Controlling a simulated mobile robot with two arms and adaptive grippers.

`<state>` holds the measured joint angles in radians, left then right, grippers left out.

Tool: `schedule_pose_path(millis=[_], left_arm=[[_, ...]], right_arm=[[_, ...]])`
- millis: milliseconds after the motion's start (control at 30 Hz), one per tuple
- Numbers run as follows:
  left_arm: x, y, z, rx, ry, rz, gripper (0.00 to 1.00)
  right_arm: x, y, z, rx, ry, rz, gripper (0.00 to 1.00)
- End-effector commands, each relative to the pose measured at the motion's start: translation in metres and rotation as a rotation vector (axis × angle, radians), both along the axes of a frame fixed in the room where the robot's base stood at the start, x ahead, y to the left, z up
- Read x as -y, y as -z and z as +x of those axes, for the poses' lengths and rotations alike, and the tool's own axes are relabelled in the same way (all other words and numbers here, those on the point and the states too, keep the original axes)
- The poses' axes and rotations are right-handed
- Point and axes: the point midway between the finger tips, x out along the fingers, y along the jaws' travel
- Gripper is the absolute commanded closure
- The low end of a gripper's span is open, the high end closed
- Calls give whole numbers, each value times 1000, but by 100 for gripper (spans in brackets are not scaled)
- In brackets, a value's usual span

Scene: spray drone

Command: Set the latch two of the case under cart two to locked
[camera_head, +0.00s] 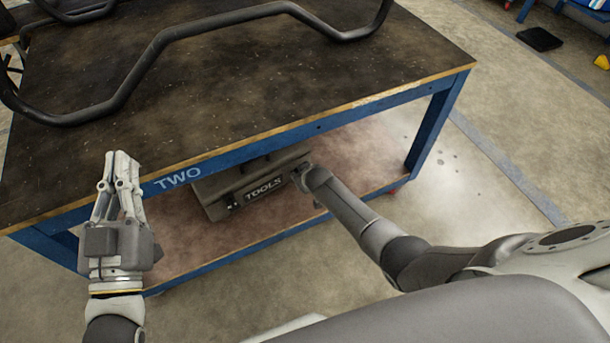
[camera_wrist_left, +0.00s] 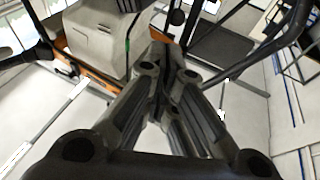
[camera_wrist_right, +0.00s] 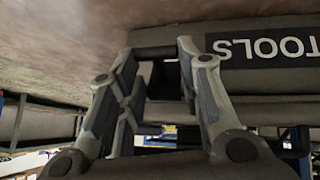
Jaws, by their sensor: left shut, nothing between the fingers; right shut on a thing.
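The dark grey case (camera_head: 222,187) with a TOOLS label lies on the lower shelf under the cart marked TWO (camera_head: 330,118). In the right wrist view the case (camera_wrist_right: 225,110) appears upside down. My right gripper (camera_wrist_right: 160,55) is at the case front, just beyond one end of the label, shut on what looks like a latch there. The fingers largely hide the latch, so its setting cannot be told. In the head view my right arm reaches under the tabletop. My left gripper (camera_head: 122,156) is shut and empty, raised in front of the cart's left part.
A black bent tube frame (camera_head: 160,45) lies on the tabletop. The tabletop edge overhangs the case and my right gripper, and a blue leg (camera_head: 435,125) stands to the right.

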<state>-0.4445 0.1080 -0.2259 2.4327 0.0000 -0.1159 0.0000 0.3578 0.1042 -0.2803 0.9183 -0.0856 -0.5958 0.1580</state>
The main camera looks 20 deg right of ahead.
Motion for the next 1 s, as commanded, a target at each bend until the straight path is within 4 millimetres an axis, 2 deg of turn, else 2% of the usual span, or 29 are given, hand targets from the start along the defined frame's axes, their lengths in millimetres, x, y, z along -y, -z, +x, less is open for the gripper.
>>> schedule_pose_path(millis=[200, 433, 633, 1000], left_arm=[[-3, 27, 5, -152, -9, 42, 100], [-5, 44, 5, -239, -14, 64, 100], [-5, 45, 5, -241, -14, 65, 100], [-4, 36, 5, -193, -12, 52, 100]], right_arm=[[-5, -6, 4, -70, -10, -17, 100], [-7, -11, 10, -155, -11, -35, 100], [-8, -14, 14, -232, -10, -51, 100], [-9, -17, 19, -316, -10, -71, 100]])
